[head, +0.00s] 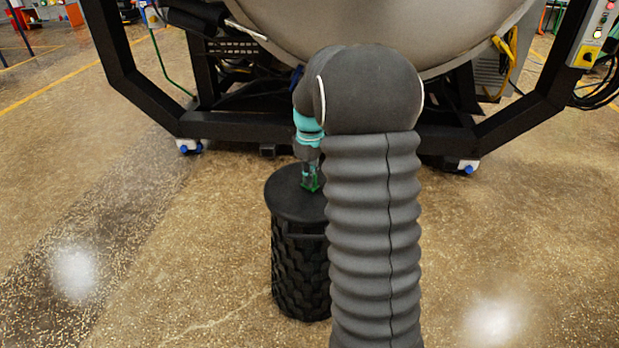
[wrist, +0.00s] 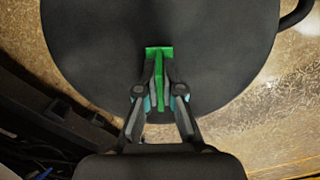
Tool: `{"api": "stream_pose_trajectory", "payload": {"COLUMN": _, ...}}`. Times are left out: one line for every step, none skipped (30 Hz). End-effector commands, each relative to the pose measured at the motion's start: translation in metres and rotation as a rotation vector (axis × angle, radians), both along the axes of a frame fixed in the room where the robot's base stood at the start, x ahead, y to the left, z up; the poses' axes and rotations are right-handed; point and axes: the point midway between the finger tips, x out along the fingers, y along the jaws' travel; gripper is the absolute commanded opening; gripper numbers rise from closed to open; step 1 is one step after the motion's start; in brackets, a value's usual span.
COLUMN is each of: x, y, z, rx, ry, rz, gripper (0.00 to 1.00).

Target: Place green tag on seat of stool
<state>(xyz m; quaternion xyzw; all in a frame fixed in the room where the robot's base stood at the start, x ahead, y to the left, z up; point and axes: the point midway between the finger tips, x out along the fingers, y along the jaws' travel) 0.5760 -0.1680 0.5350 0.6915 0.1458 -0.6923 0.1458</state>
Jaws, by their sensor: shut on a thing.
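The stool (head: 298,250) is a black drum with a patterned side and a flat round dark seat (head: 285,193). It stands on the floor in front of the furnace frame. In the wrist view the seat (wrist: 90,50) fills most of the picture. My gripper (head: 310,178) points down over the seat, and its fingers (wrist: 159,78) are shut on the green tag (wrist: 159,53). The tag also shows in the head view (head: 312,186). I cannot tell whether the tag touches the seat. My arm hides the stool's right part in the head view.
The furnace's rounded metal body (head: 440,30) and black frame (head: 240,125) stand just behind the stool. The floor (head: 180,260) to the stool's left is clear.

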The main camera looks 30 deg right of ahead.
Motion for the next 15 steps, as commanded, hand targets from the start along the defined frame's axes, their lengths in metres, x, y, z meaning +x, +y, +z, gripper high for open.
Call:
{"api": "stream_pose_trajectory", "payload": {"x": 0.0002, "y": -0.0002, "z": 0.0010, "rx": -0.001, "ry": -0.001, "rz": 0.000, "gripper": 0.00}}
{"api": "stream_pose_trajectory", "payload": {"x": 0.0001, "y": -0.0003, "z": 0.0011, "rx": -0.001, "ry": -0.001, "rz": 0.000, "gripper": 0.00}}
{"api": "stream_pose_trajectory", "payload": {"x": 0.0002, "y": -0.0004, "z": 0.0011, "rx": -0.001, "ry": -0.001, "rz": 0.000, "gripper": 0.00}}
{"api": "stream_pose_trajectory", "payload": {"x": 0.0002, "y": -0.0004, "z": 0.0011, "rx": -0.001, "ry": -0.001, "rz": 0.000, "gripper": 0.00}}
{"api": "stream_pose_trajectory", "payload": {"x": 0.0002, "y": -0.0004, "z": 0.0007, "rx": -0.001, "ry": -0.001, "rz": 0.000, "gripper": 0.00}}
{"api": "stream_pose_trajectory", "payload": {"x": 0.0002, "y": -0.0004, "z": -0.0002, "rx": -0.001, "ry": -0.001, "rz": 0.000, "gripper": 0.00}}
{"api": "stream_pose_trajectory", "payload": {"x": 0.0002, "y": -0.0004, "z": -0.0012, "rx": -0.001, "ry": -0.001, "rz": 0.000, "gripper": 0.00}}
{"api": "stream_pose_trajectory", "payload": {"x": 0.0002, "y": -0.0004, "z": -0.0021, "rx": -0.001, "ry": -0.001, "rz": 0.000, "gripper": 0.00}}
{"api": "stream_pose_trajectory", "payload": {"x": 0.0002, "y": -0.0004, "z": -0.0014, "rx": -0.001, "ry": -0.001, "rz": 0.000, "gripper": 0.13}}
{"api": "stream_pose_trajectory", "payload": {"x": 0.0002, "y": -0.0004, "z": -0.0012, "rx": -0.001, "ry": -0.001, "rz": 0.000, "gripper": 0.20}}
{"api": "stream_pose_trajectory", "payload": {"x": 0.0002, "y": -0.0004, "z": -0.0012, "rx": -0.001, "ry": -0.001, "rz": 0.000, "gripper": 0.28}}
{"api": "stream_pose_trajectory", "payload": {"x": 0.0002, "y": -0.0004, "z": -0.0011, "rx": -0.001, "ry": -0.001, "rz": 0.000, "gripper": 0.31}}
{"api": "stream_pose_trajectory", "payload": {"x": 0.0002, "y": -0.0004, "z": -0.0011, "rx": -0.001, "ry": -0.001, "rz": 0.000, "gripper": 0.31}}
{"api": "stream_pose_trajectory", "payload": {"x": 0.0003, "y": -0.0003, "z": -0.0011, "rx": -0.001, "ry": -0.001, "rz": 0.000, "gripper": 0.31}}
{"api": "stream_pose_trajectory", "payload": {"x": 0.0003, "y": -0.0003, "z": -0.0011, "rx": -0.001, "ry": -0.001, "rz": 0.000, "gripper": 0.31}}
